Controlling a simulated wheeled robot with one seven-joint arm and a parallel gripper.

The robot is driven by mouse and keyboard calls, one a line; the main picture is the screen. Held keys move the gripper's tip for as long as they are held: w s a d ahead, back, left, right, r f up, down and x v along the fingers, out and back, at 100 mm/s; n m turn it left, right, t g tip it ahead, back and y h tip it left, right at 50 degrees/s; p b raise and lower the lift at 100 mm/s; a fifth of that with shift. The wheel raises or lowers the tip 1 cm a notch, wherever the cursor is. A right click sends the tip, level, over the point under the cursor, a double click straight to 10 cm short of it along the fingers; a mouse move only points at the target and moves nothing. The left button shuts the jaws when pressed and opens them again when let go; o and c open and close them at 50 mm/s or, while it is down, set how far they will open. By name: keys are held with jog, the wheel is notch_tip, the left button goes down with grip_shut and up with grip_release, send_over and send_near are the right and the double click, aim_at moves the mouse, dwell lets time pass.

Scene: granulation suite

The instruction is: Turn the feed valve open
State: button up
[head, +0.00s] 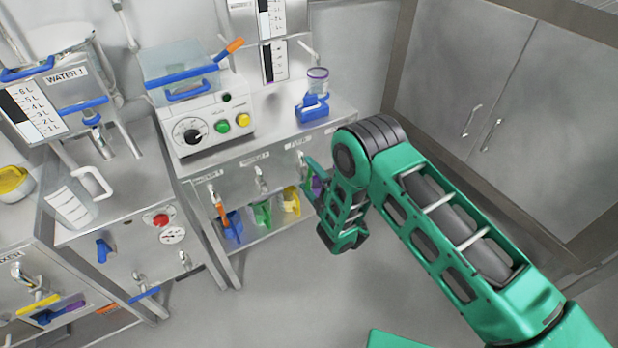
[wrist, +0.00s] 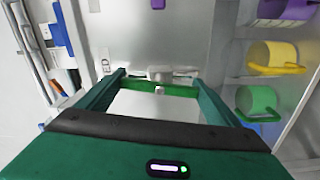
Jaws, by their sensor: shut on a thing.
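My gripper (head: 312,176) is at the front of the steel bench, at its right end. In the wrist view my gripper (wrist: 160,82) has its two fingers either side of a green bar (wrist: 178,91), which looks like a valve's lever handle, and it is shut on it. A small metal tap body (wrist: 160,73) sits just beyond the bar, on a grey panel. Other taps line the bench front, one at the middle (head: 260,178). I cannot read which label names the feed valve.
A control box (head: 205,122) stands on the bench. The floor in front is clear.

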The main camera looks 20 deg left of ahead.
jog(key=shift+d+f+n, duration=0.15)
jog(key=shift+d+n, duration=0.05)
jog(key=shift+n, duration=0.7)
jog(key=o, duration=0.9)
jog(key=shift+a, duration=0.1)
jog(key=shift+v, duration=5.35)
jog(key=shift+w, duration=0.1)
